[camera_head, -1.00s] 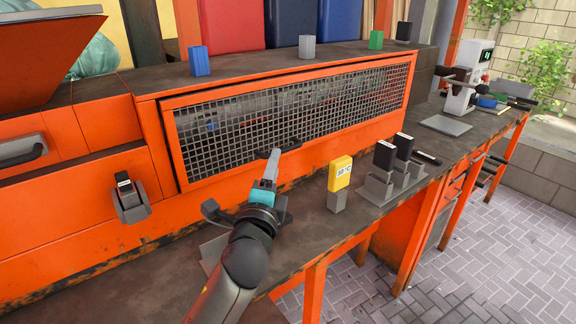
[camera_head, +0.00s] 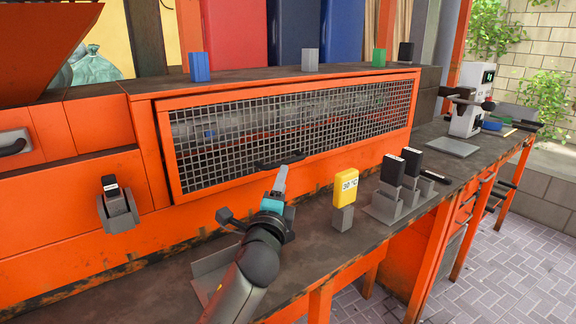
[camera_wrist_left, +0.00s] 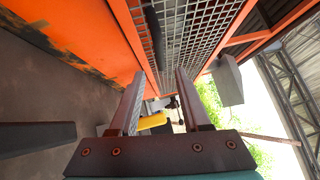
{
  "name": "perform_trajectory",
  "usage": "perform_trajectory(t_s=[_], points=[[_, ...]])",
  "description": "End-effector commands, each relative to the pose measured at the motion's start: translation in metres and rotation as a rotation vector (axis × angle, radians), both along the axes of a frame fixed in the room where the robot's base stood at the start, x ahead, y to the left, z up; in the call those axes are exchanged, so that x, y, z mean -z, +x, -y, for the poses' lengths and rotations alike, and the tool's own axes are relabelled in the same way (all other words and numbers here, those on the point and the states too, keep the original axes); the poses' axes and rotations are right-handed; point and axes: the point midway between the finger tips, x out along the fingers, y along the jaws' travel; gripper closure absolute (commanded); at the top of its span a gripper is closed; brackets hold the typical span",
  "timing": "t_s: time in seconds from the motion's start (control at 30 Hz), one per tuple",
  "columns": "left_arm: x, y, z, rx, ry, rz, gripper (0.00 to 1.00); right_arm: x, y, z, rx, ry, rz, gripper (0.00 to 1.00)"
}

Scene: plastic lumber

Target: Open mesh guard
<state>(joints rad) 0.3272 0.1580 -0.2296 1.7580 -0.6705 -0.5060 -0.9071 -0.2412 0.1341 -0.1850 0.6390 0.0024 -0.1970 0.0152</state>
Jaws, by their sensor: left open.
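The mesh guard (camera_head: 290,120) is a long orange-framed panel with grey wire mesh on the front of the orange machine, and it looks closed. Its dark handle (camera_head: 281,160) sits at the lower middle of the frame. My left gripper (camera_head: 281,180) is just below and in front of the handle, and I cannot tell whether they touch. In the left wrist view the two fingers (camera_wrist_left: 158,100) are apart with nothing between them. The mesh (camera_wrist_left: 195,30) and a dark bar, likely the handle (camera_wrist_left: 154,35), lie ahead of the fingers there. My right gripper is not in view.
A yellow device (camera_head: 345,188) stands on a grey block right of my left gripper. Black devices (camera_head: 391,170) stand in grey holders farther right. Coloured blocks, one blue (camera_head: 199,67), stand on the ledge above the guard. A grey-and-white machine (camera_head: 468,100) is at the far right.

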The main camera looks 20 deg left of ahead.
Motion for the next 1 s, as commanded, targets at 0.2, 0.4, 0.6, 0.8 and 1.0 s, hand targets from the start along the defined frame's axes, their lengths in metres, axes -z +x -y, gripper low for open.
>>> perform_trajectory(t_s=[0.2,0.4,0.6,0.8,1.0], points=[[-0.004,0.034,-0.004,0.000,-0.001,0.001,0.53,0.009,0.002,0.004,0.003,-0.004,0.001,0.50],[-0.007,0.061,-0.007,-0.001,-0.001,0.001,0.53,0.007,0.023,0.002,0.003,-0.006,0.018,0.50],[-0.010,0.080,-0.009,0.000,0.000,0.001,0.53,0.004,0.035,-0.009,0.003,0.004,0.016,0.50],[-0.011,0.088,-0.010,0.000,-0.001,0.000,0.53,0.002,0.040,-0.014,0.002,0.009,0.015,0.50],[-0.012,0.090,-0.010,0.000,-0.001,0.000,0.53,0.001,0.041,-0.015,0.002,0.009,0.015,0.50]])
